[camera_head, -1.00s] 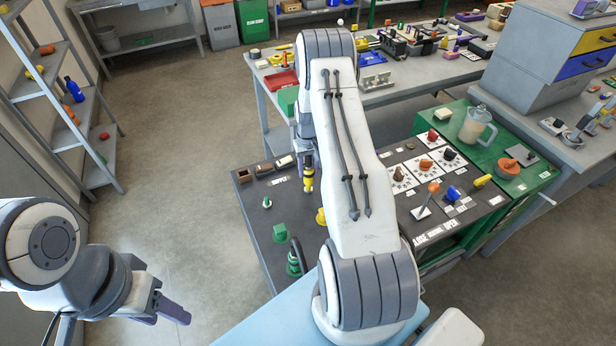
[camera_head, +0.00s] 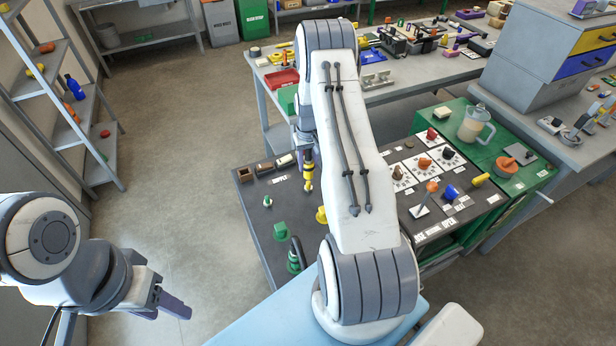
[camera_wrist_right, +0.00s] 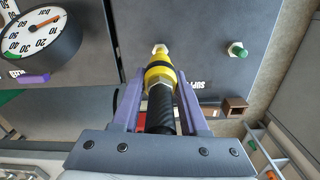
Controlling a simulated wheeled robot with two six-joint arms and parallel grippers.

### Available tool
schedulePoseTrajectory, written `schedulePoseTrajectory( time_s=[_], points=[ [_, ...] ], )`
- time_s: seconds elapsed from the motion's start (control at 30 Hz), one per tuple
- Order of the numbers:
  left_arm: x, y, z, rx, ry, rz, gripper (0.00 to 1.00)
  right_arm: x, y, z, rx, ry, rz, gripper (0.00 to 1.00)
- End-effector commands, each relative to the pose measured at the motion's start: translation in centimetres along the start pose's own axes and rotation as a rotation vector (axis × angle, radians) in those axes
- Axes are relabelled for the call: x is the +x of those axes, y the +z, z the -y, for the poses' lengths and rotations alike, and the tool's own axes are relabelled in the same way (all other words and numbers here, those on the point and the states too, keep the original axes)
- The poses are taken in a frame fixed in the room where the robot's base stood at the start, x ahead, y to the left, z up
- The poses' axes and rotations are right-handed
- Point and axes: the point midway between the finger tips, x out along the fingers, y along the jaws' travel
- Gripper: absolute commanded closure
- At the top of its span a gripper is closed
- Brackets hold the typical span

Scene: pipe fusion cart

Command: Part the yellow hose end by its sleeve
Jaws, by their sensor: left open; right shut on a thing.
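The yellow hose end (camera_head: 308,176) stands above the dark cart top in the head view, below my right gripper (camera_head: 306,150). In the right wrist view the hose end (camera_wrist_right: 160,74) has a black band and a black hose running back toward the wrist. The purple fingers of my right gripper (camera_wrist_right: 160,98) are shut on it from both sides. A pale hex fitting (camera_wrist_right: 160,48) shows right at its tip; I cannot tell whether they are joined or slightly apart. My left gripper (camera_head: 172,306) is open and empty over the floor at lower left.
A small green-topped fitting (camera_head: 267,201) and a green fitting (camera_head: 280,231) stand on the cart top (camera_head: 250,225). A yellow piece (camera_head: 321,215) is close to my right arm. A pressure gauge (camera_wrist_right: 40,35) shows in the wrist view. Open floor lies left of the cart.

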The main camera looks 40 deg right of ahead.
Motion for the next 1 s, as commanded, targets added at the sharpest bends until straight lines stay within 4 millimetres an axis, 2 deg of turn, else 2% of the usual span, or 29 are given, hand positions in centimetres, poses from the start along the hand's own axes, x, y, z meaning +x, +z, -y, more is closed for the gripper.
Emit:
schedulePoseTrajectory(
  time_s=[1.0],
  points=[
    [-5.2,-0.3,-0.4,0.0,0.0,0.0,0.5,-8.2,0.0,0.0,0.0,0.0,-0.001,1.0]
  ],
)
